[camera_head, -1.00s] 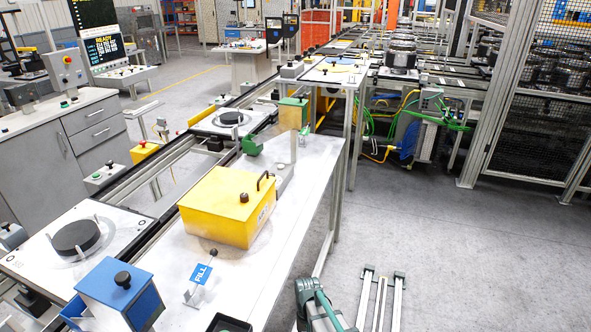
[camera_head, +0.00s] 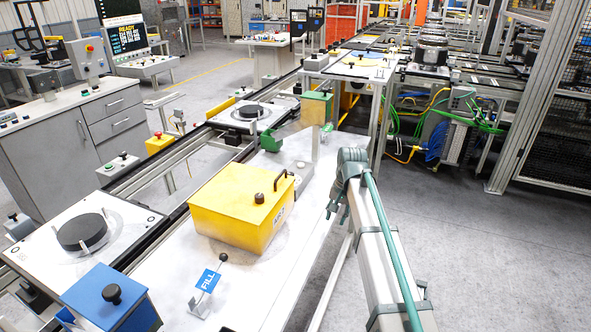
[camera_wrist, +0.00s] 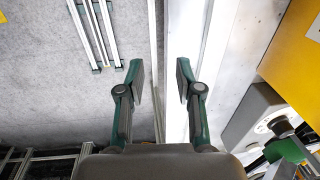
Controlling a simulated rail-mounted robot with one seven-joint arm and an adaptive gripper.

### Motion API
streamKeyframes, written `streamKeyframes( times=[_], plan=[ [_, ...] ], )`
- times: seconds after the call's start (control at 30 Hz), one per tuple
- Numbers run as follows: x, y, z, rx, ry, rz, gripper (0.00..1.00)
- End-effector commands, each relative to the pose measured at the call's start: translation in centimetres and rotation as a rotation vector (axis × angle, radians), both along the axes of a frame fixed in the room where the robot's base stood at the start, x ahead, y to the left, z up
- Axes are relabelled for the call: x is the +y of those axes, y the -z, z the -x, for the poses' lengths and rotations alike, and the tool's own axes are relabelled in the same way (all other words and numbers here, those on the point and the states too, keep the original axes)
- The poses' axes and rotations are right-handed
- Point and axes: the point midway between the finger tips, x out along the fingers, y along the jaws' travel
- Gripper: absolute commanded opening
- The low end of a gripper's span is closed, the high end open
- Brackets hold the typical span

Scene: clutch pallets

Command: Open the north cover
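A yellow box (camera_head: 239,208) with a closed top, a black handle and a black knob stands on the white bench. Its corner shows at the upper right in the wrist view (camera_wrist: 292,50). A blue box (camera_head: 112,297) with a black knob is at the near left. A green-topped box (camera_head: 317,107) stands at the far end. I cannot tell which bears the north cover. My gripper (camera_wrist: 157,82) is open and empty, its fingers spread above the bench edge and floor. In the head view it points down, right of the yellow box and apart from it.
A blue FILL sign (camera_head: 209,281) with a black-knobbed lever stands on the white bench (camera_head: 268,297). A small grey box (camera_wrist: 260,113) lies beyond the yellow box. Conveyor pallets with black discs (camera_head: 82,232) run along the left. Grey floor is free on the right.

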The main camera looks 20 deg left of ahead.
Motion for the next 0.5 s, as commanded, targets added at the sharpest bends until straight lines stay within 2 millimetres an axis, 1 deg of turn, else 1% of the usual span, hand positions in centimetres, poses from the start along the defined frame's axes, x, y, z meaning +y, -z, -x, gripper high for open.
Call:
streamKeyframes(
  times=[0.03,0.07,0.1,0.17,0.2,0.27,0.3,0.4,0.5],
  plan=[
    [2.3,-2.6,-1.3,-0.005,-0.003,-0.009,0.35],
    [3.5,-4.0,-1.7,-0.005,-0.002,-0.014,0.35],
    [5.2,-6.2,-2.1,-0.006,0.0,-0.021,0.35],
    [7.8,-9.7,-2.5,-0.005,0.002,-0.032,0.35],
    [9.6,-12.0,-2.5,-0.002,0.002,-0.038,0.35],
    [11.8,-15.1,-2.5,0.0,0.005,-0.047,0.35],
    [13.0,-17.0,-2.3,0.001,0.007,-0.053,0.35],
    [15.4,-20.6,-1.8,0.005,0.009,-0.062,0.35],
    [16.6,-22.7,-1.3,0.009,0.011,-0.067,0.35]
  ],
)
